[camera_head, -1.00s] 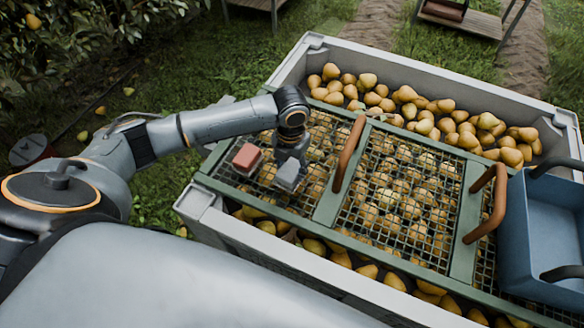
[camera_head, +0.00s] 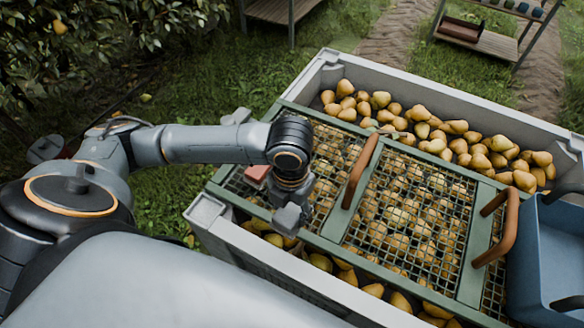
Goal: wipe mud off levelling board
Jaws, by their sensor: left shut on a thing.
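The green-framed board (camera_head: 328,243) with wire mesh panels lies across a pale bin of pears. It has brown handles (camera_head: 361,170). I cannot make out mud on it. My left gripper (camera_head: 291,201) points down over the near left part of the frame and is shut on a small grey block (camera_head: 288,221). I cannot tell whether the block touches the frame. A reddish block (camera_head: 258,172) lies on the left mesh panel, partly hidden behind my left arm. My right gripper is not in view.
The pale bin (camera_head: 208,211) has raised walls around the pears (camera_head: 467,143). A blue crate (camera_head: 545,250) with dark handles stands at the right end. A shelf stand (camera_head: 484,42) is at the back right. Grass surrounds the bin.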

